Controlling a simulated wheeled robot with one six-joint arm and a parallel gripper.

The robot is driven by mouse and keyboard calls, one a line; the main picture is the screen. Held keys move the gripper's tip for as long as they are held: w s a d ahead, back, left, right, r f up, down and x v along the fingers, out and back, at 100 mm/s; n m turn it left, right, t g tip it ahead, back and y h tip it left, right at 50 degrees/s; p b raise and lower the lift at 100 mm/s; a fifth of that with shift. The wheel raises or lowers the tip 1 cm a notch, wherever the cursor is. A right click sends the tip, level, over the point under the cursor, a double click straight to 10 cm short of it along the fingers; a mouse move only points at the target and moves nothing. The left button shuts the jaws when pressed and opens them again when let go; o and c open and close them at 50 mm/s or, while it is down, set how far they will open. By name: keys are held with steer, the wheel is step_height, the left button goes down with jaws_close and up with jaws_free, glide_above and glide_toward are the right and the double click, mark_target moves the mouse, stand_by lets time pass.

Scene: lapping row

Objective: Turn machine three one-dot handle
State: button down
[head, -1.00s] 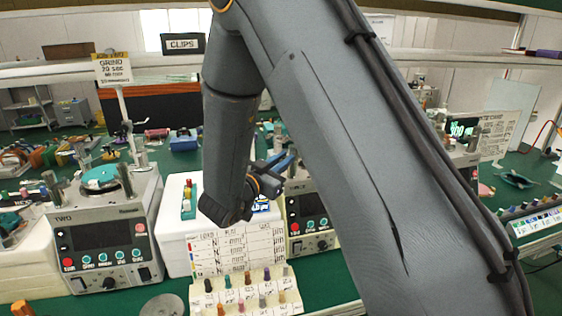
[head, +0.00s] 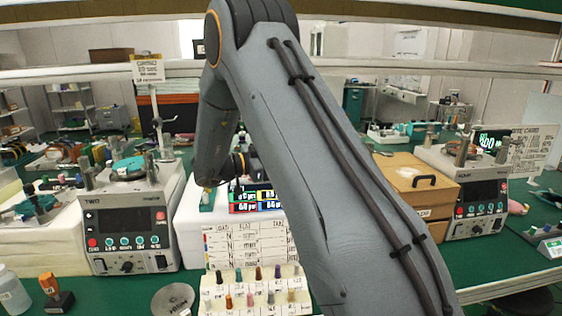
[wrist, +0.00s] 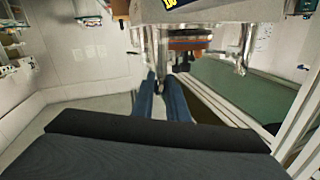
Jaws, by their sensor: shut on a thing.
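In the wrist view, the two blue fingers of my gripper (wrist: 163,80) are closed around the end of a slim chrome post (wrist: 160,48). The post belongs to a machine whose pale housing (wrist: 222,10) shows at the top edge, beside an orange-and-teal round plate (wrist: 190,40). A second chrome post (wrist: 246,45) stands right of that plate. I cannot read a number or dot marks on this machine or on the held post. In the head view, my arm hides the fingers and the place between machine two and the right-hand machine.
Machine TWO (head: 128,215) stands at left and another machine (head: 478,196) at right. A white card (head: 245,240) and a rack of coloured pegs (head: 258,290) stand in front. A metal disc (head: 172,298) lies on the green bench.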

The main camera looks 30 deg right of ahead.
steer(key=shift+r, duration=0.1)
stand_by(0.3)
steer(key=c, duration=1.7)
jaws_free()
steer(key=shift+c, duration=0.2)
steer(key=a+b, duration=0.2)
steer(key=a, duration=0.5)
steer(key=shift+w+a+b, duration=0.3)
steer(key=shift+a+b, duration=0.05)
steer(key=shift+a, duration=0.05)
steer(key=shift+c, duration=0.3)
